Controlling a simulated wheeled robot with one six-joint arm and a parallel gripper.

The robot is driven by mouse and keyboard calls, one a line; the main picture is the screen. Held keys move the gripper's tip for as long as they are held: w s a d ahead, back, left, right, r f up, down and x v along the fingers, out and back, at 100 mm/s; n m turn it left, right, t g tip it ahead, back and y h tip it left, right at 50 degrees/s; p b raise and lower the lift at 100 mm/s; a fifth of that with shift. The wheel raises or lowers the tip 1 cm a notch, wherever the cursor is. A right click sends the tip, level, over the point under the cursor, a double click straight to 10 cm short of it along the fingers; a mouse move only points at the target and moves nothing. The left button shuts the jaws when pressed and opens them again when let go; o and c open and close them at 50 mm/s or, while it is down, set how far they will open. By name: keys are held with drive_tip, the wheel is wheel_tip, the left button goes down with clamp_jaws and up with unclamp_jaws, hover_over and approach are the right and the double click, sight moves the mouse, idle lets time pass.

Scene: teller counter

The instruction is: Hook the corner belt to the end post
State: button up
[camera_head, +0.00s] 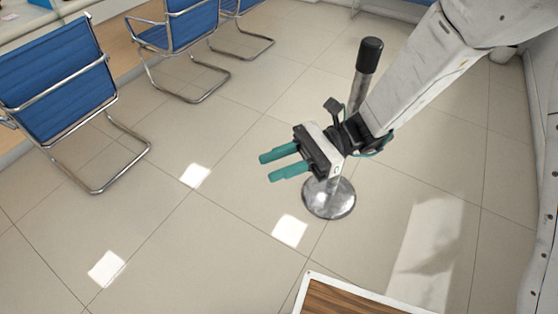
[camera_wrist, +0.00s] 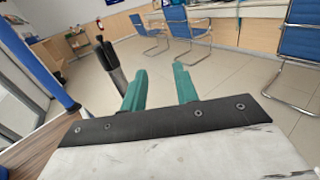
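My gripper (camera_head: 268,168) has two teal fingers, spread apart with nothing between them. It also shows open in the wrist view (camera_wrist: 160,70). A post with a black top (camera_head: 369,55) and a round metal base (camera_head: 329,203) stands on the floor behind my arm, its middle partly hidden. In the wrist view a black-topped post (camera_wrist: 109,58) stands just left of the fingers, apart from them. I cannot tell whether it is the end post. A blue bar or strap (camera_wrist: 38,68) slants down at the left of the wrist view. No belt can be made out for certain.
Blue chairs with metal frames (camera_head: 60,82) stand along the left of the head view. A wooden-topped surface with a white edge (camera_head: 350,300) is at the bottom. Tiled floor (camera_head: 180,235) is clear between them. A counter (camera_wrist: 245,12) runs along the back of the wrist view.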

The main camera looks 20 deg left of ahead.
drive_tip(key=v, duration=0.7)
drive_tip(key=shift+w+d, duration=0.3)
